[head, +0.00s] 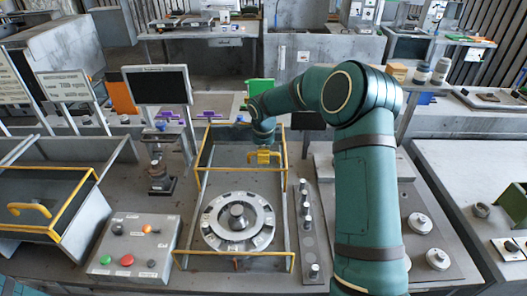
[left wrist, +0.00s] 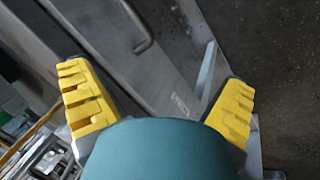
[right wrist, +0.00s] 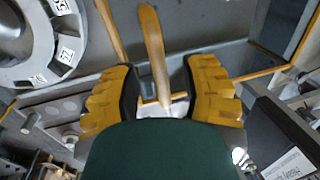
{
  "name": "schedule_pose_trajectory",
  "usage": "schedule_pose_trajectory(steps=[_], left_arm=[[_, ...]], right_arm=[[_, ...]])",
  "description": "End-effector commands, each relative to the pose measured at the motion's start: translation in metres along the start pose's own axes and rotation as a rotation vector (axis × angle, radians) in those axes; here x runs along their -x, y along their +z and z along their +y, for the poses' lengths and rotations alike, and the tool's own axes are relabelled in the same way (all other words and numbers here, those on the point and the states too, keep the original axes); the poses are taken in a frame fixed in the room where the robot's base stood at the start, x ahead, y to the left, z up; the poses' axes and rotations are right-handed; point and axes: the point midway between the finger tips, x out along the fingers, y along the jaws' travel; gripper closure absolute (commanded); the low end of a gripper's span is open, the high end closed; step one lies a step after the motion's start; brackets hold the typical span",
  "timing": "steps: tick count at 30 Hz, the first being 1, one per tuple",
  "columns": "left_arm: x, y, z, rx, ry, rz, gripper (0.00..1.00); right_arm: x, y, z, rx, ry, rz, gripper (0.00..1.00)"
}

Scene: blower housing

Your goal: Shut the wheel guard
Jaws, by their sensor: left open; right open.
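The wheel (head: 238,221), a pale ring with numbered tags and a grey hub, sits in the middle station and also shows in the right wrist view (right wrist: 48,50). The yellow-edged wheel guard (head: 202,150) stands raised at the back of this station, leaving the wheel uncovered. My right gripper (head: 264,157) is at the guard. In the right wrist view its open fingers (right wrist: 158,95) lie on either side of a yellow handle bar (right wrist: 152,45), with gaps visible; contact cannot be told. My left gripper (left wrist: 160,100) is open and empty, outside the head view.
A control box (head: 134,247) with coloured buttons stands left of the station. A second yellow-edged station (head: 45,215) is farther left. A strip of knobs (head: 307,225) runs between the wheel and my right arm. A dark monitor (head: 158,86) stands behind.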

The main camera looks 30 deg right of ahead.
Motion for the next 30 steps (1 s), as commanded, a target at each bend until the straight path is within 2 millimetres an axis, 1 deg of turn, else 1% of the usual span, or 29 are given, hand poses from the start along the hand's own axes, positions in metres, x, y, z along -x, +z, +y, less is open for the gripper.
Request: schedule_pose_trajectory(steps=[5,6,8,9,23,26,30], left_arm=[[0.000,0.000,0.000,0.000,0.000,0.000,0.00],[0.000,0.000,0.000,0.000,0.000,0.000,0.00],[0.000,0.000,0.000,0.000,0.000,0.000,0.00],[0.000,0.000,0.000,0.000,0.000,0.000,0.00],[-0.001,0.000,0.000,0.000,0.000,0.000,0.00],[-0.003,0.000,-0.001,0.000,0.000,0.000,0.00],[-0.014,0.002,-0.005,0.000,-0.002,0.000,0.00]], right_arm=[[0.000,0.000,0.000,0.000,0.000,0.000,0.57],[0.000,0.000,0.000,0.000,0.000,0.000,0.71],[0.000,0.000,0.000,0.000,0.000,0.000,0.92],[0.000,0.000,0.000,0.000,0.000,0.000,1.00],[-0.001,0.000,0.001,0.001,0.002,0.001,1.00],[-0.001,0.000,0.004,0.002,0.003,0.001,1.00],[-0.002,0.000,0.013,0.002,0.004,0.002,1.00]])
